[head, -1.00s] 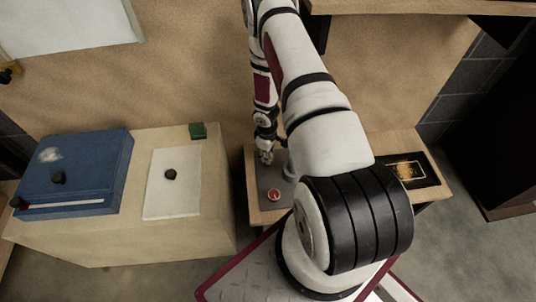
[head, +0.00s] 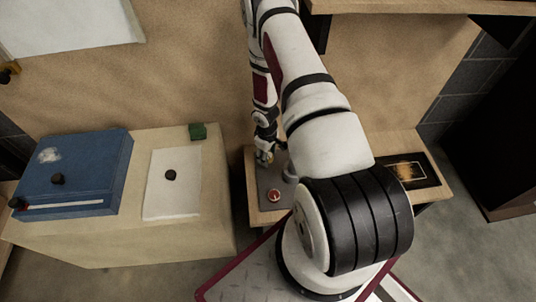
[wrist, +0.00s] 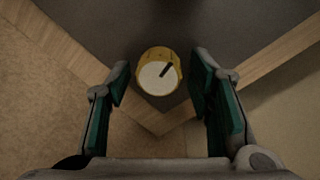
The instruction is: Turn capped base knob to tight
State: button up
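A round yellow knob (wrist: 172,57) with a pale cap shows in the wrist view. A short dark pointer mark on its cap (wrist: 154,80) slants to the upper right. The knob stands on a dark grey plate (wrist: 150,20) near the corner of a wooden top. My gripper (wrist: 161,82) is open, with one green-padded finger to the left of the knob and one to the right. Gaps show on both sides. In the head view my gripper (head: 264,158) is small over the grey plate's far end, and the knob is hard to make out there.
A red button (head: 273,195) sits on the plate's near end, with a grey rounded thing (head: 291,172) beside my arm. A dark panel (head: 407,171) lies on the right of the wooden top. A blue box (head: 90,160) and white board (head: 160,200) lie left.

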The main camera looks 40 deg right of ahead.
jog(key=shift+r, duration=0.15)
notch_tip(320, 180, up, 12)
jog(key=shift+a, duration=0.3)
dwell(0.4)
dwell(0.4)
